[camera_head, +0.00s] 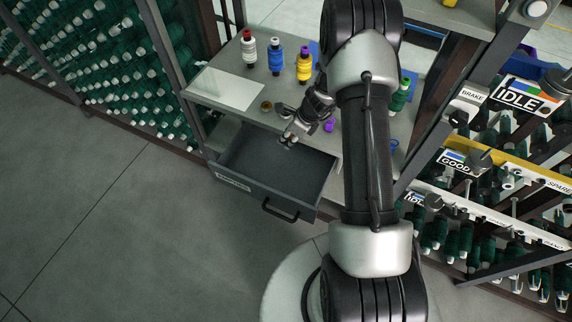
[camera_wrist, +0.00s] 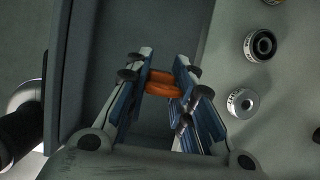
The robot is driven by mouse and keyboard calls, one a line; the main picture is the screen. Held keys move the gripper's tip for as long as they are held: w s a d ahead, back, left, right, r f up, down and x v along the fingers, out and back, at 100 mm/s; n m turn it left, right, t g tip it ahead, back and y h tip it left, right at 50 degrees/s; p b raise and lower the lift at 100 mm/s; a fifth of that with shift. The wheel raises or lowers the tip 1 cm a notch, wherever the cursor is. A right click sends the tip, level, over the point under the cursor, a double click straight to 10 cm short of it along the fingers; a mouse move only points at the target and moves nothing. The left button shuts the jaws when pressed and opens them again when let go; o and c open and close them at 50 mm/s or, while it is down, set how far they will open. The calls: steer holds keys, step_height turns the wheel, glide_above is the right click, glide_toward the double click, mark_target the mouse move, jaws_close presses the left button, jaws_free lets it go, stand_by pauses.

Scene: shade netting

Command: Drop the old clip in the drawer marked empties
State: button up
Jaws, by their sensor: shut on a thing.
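My gripper (camera_head: 288,138) is over the open drawer (camera_head: 262,193) in the head view. In the wrist view my gripper (camera_wrist: 160,82) is shut on an orange clip (camera_wrist: 163,88), which lies between the blue-lined fingers. The drawer is pulled out below the shelf, and its visible inside looks empty. A white label (camera_head: 233,182) is on its front, too small to read from here. The drawer (camera_wrist: 100,60) also shows beneath the fingers in the wrist view. The clip cannot be made out in the head view.
Red-topped white, blue and yellow spools (camera_head: 304,64) stand on the shelf (camera_head: 225,88) above the drawer. The black drawer handle (camera_head: 281,210) juts toward the floor. Marked racks (camera_head: 490,180) with green bobbins stand at the right. Floor at the left is clear.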

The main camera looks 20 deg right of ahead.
mark_target(285, 167)
step_height(285, 167, down, 16)
steer(key=b, duration=0.5)
steer(key=shift+f+b, duration=0.1)
steer(key=shift+b, duration=0.25)
steer(key=o, duration=0.5)
steer(key=shift+f, duration=0.1)
steer(key=o, duration=0.5)
steer(key=shift+c, duration=0.2)
